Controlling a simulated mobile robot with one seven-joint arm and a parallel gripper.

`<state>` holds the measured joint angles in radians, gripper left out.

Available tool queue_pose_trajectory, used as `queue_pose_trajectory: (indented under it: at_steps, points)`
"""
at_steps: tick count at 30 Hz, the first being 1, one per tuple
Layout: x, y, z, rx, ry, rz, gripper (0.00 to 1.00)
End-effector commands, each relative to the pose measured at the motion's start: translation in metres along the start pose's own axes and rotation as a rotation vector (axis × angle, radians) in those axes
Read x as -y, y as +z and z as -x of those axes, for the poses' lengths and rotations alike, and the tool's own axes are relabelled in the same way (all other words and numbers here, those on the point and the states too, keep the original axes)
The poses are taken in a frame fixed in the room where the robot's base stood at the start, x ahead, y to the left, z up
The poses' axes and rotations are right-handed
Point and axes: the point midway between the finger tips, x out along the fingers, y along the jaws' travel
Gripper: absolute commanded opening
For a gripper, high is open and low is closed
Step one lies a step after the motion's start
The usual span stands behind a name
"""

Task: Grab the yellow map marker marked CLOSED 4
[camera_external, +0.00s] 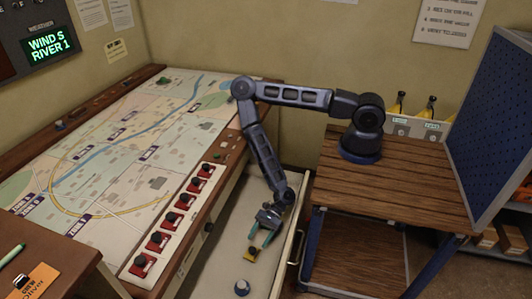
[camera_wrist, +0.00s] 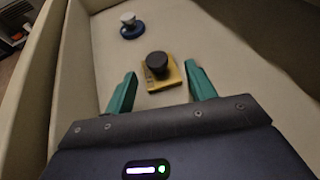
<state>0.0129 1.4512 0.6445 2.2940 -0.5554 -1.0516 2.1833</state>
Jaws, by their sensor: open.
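A yellow map marker (camera_wrist: 176,79) with a black knob lies on the pale floor of an open drawer. Its label is too small to read. My gripper (camera_wrist: 160,82) is open, with the marker between and slightly beyond its green fingertips in the wrist view. In the external view my gripper (camera_external: 260,239) reaches down into the drawer, and the yellow marker (camera_external: 251,253) shows just below the fingertips. I cannot tell whether the fingers touch it. A blue round marker with a grey knob (camera_wrist: 131,28) lies apart from it, and it also shows in the external view (camera_external: 242,287).
A wooden table (camera_external: 400,185) stands to the right.

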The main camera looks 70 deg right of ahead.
Motion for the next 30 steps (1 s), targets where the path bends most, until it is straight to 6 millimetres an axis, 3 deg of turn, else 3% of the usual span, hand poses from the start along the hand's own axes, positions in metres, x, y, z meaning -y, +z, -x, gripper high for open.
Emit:
queue_pose_trajectory:
  at_steps: [10,21,29,30]
  points:
    - [-0.005,0.002,-0.033,0.001,0.001,0.003,0.56]
    - [-0.004,0.002,-0.038,0.001,0.0,0.0,0.56]
    - [-0.004,0.002,-0.038,0.001,0.0,0.0,0.07]
    - [-0.004,0.002,-0.038,0.001,0.0,0.0,0.07]
